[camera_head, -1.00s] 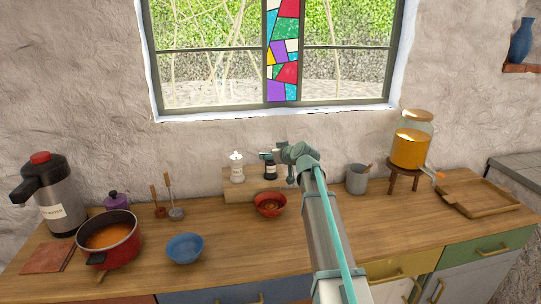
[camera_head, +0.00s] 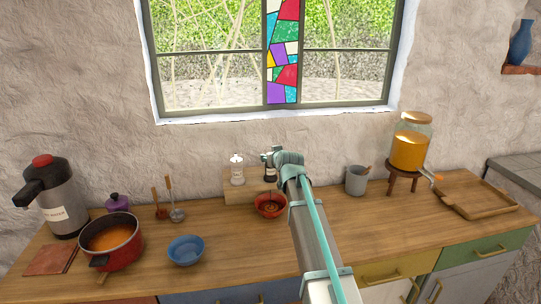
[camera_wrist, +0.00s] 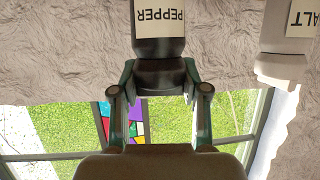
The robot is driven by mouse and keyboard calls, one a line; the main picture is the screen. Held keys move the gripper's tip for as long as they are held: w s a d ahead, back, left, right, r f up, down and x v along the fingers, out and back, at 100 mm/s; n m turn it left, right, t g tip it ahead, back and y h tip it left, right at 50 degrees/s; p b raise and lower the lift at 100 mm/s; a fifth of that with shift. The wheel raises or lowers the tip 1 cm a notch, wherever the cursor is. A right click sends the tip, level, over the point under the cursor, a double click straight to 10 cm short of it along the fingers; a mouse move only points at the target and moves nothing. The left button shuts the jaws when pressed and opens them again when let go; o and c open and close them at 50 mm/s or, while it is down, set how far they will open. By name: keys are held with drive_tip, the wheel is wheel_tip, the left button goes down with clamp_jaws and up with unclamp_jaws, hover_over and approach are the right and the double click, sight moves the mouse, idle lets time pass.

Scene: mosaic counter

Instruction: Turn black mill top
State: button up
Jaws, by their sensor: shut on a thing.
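The black pepper mill (camera_head: 270,175) stands on a low wooden riser at the back of the counter, partly hidden by my arm. In the wrist view, which is upside down, its white label (camera_wrist: 160,18) reads PEPPER. My gripper (camera_wrist: 160,82) is shut on the black mill top (camera_wrist: 160,72), with one finger on each side. In the head view my gripper (camera_head: 268,158) is at the top of the mill. A red bowl (camera_head: 270,206) sits just in front of the riser, with something dark inside that I cannot make out.
The white salt mill (camera_head: 237,171) stands left of the pepper mill on the riser (camera_head: 238,194). A grey cup (camera_head: 356,180) and a jar of orange liquid (camera_head: 410,150) stand to the right. A blue bowl (camera_head: 186,250) and red pot (camera_head: 122,255) are left.

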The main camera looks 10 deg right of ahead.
drive_tip(key=shift+a+f+m+h+b, duration=0.1)
drive_tip(key=shift+m+h+b, duration=0.2)
drive_tip(key=shift+m+h, duration=0.8)
drive_tip(key=shift+f+m+h+b, duration=0.15)
drive_tip(key=shift+m+h+b, duration=0.35)
drive_tip(key=shift+h+b, duration=0.35)
drive_tip(key=m+h+b, duration=0.2)
drive_tip(key=b, duration=0.2)
drive_tip(key=m+g+h+b, duration=0.1)
drive_tip(key=m+h+b, duration=0.1)
drive_tip(key=b, duration=0.2)
drive_tip(key=shift+w+f+g, duration=0.2)
drive_tip(key=shift+g, duration=0.1)
drive_tip(key=m+g+h+b, duration=0.1)
drive_tip(key=b, duration=0.1)
drive_tip(key=m+g+h+b, duration=0.1)
drive_tip(key=m+h+b, duration=0.1)
drive_tip(key=m+g+h+b, duration=0.1)
drive_tip(key=b, duration=0.1)
drive_tip(key=shift+r, duration=0.25)
drive_tip(key=shift+s+r+m+g+h+b, duration=0.1)
drive_tip(key=shift+s+m+g+h+b, duration=0.1)
drive_tip(key=shift+m+g+h+b, duration=1.25)
drive_tip(key=shift+m+g+y+p, duration=0.4)
drive_tip(key=shift+m+g, duration=0.05)
drive_tip(key=o, duration=1.2)
